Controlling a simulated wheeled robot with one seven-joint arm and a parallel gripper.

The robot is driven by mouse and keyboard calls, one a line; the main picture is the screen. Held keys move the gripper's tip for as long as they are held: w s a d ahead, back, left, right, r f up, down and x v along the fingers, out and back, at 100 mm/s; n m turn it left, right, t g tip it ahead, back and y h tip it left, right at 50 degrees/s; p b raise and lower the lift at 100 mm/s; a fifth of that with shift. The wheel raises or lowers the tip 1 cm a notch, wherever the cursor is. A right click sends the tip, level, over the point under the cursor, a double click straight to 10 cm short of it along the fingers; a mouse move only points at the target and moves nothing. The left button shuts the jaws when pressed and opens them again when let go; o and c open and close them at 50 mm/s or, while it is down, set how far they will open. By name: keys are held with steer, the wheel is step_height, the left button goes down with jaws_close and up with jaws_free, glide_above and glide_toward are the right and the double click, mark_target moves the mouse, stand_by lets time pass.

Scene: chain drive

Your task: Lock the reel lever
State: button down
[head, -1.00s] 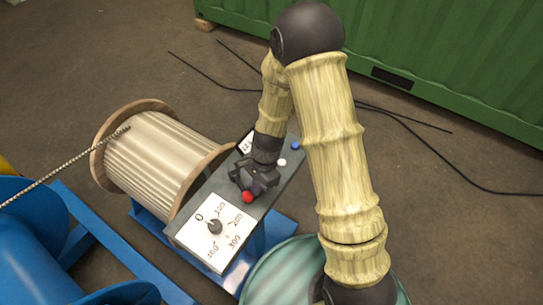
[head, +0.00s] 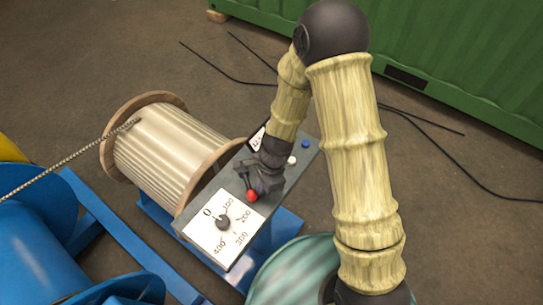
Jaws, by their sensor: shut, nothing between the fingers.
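The control panel (head: 305,170) is a dark grey slab mounted by the cable reel (head: 165,145). A red knob (head: 251,196) stands on it, beside the white dial plate. It may be the end of the reel lever; no lever shaft is clearly visible. My gripper (head: 260,183) is dark, shut and low over the panel, right at the red knob on its far side. I cannot tell whether they touch. My gripper and wrist hide part of the panel around the knob.
A pointer knob (head: 222,223) sits on the dial plate. White (head: 292,160) and blue (head: 305,144) buttons are at the panel's far end. A chain (head: 70,170) runs leftward from the reel to blue machinery (head: 80,245). A green container (head: 470,60) stands behind.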

steer(key=w+d, duration=0.1)
steer(key=w+d+f, duration=0.1)
steer(key=d, duration=0.1)
steer(key=shift+d, duration=0.15)
steer(key=v, duration=1)
steer(key=shift+p, duration=0.3)
steer(key=shift+w+r, duration=0.15)
steer(key=shift+r, duration=0.05)
steer(key=s+d+r+n+t+h, duration=0.1)
steer(key=s+d+r+n+t, duration=0.1)
steer(key=d+r+n, duration=0.3)
steer(key=s+d+r+n+t+h+p, duration=0.1)
steer(key=s+d+r+n+t, duration=0.1)
steer(key=d+r+n, duration=0.4)
steer(key=d+n, duration=0.1)
steer(key=d, duration=0.3)
steer(key=shift+s+r, duration=0.35)
steer(key=shift+s, duration=0.1)
